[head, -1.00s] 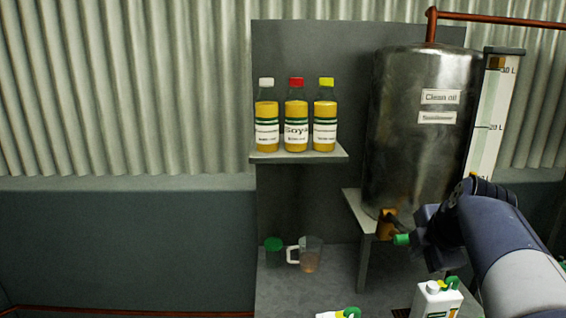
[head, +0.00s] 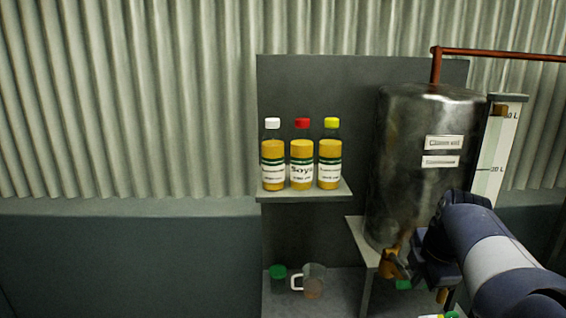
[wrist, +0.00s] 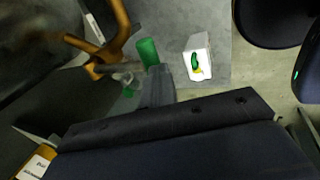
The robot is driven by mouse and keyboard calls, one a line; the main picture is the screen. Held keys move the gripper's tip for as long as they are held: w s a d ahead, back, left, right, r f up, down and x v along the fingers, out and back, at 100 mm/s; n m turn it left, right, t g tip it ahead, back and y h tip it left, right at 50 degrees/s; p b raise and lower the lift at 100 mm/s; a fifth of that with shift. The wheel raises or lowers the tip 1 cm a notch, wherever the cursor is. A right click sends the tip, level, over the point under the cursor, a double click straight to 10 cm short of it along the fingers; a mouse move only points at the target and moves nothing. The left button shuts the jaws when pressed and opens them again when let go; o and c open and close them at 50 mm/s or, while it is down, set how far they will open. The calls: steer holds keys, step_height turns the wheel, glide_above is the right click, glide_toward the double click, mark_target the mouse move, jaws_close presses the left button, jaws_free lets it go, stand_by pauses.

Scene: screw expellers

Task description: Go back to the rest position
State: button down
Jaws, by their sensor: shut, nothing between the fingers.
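My gripper (head: 408,268) is at the end of my blue and grey arm, close to the orange tap (head: 388,263) under the steel oil tank (head: 412,180). It is shut and holds nothing. In the wrist view my gripper (wrist: 155,88) points toward the orange tap (wrist: 108,52). A green piece (wrist: 148,52) shows by the fingertips; I cannot tell what it belongs to. My arm hides part of the tank's lower right in the head view.
Three oil bottles (head: 301,164) stand on a small shelf (head: 300,194) left of the tank. A jug (head: 313,281) and a green-topped container (head: 278,277) stand below. A white green-capped container (wrist: 198,58) shows in the wrist view. Open room lies left of the shelf unit.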

steer(key=shift+w+r+g+p, duration=0.2)
steer(key=shift+w+r+p, duration=0.1)
steer(key=shift+r+p, duration=0.3)
steer(key=shift+w+r+g+p, duration=0.2)
steer(key=shift+w+r+p, duration=0.1)
steer(key=shift+r+p, duration=0.3)
steer(key=shift+s+r, duration=0.25)
steer(key=shift+r, duration=0.15)
steer(key=f+b, duration=0.1)
steer(key=f+t+b, duration=0.1)
steer(key=b, duration=0.1)
steer(key=f+b, duration=0.1)
steer(key=b, duration=0.1)
steer(key=shift+s+f, duration=0.3)
steer(key=shift+t, duration=0.3)
